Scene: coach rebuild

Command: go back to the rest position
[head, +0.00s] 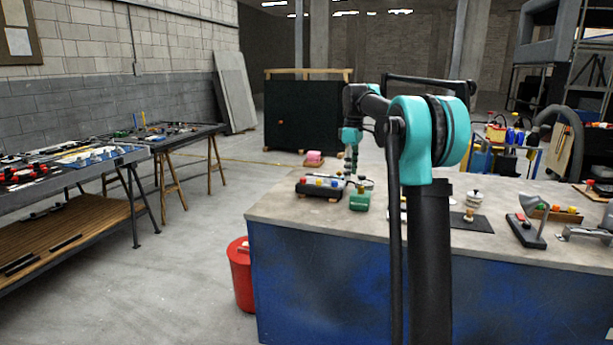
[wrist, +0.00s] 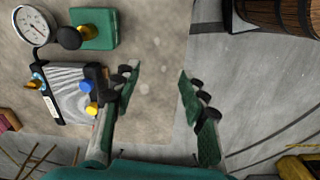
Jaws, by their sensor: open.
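My gripper (head: 352,168) points down over the far left part of the blue workbench (head: 300,212), behind my raised arm in the head view. In the wrist view my gripper (wrist: 158,88) is open, with its two fingers wide apart and nothing between them. A box with coloured knobs (head: 320,184) stands close by; in the wrist view this box (wrist: 68,100) lies left of the left finger. A green block (head: 360,200) stands near it on the bench.
In the wrist view a round gauge (wrist: 33,26) is beside the green block (wrist: 92,29). A lamp (head: 535,225) stands at the bench's right. A red bin (head: 242,270) stands on the floor at the bench's left end. The floor between the bench and the left tables is clear.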

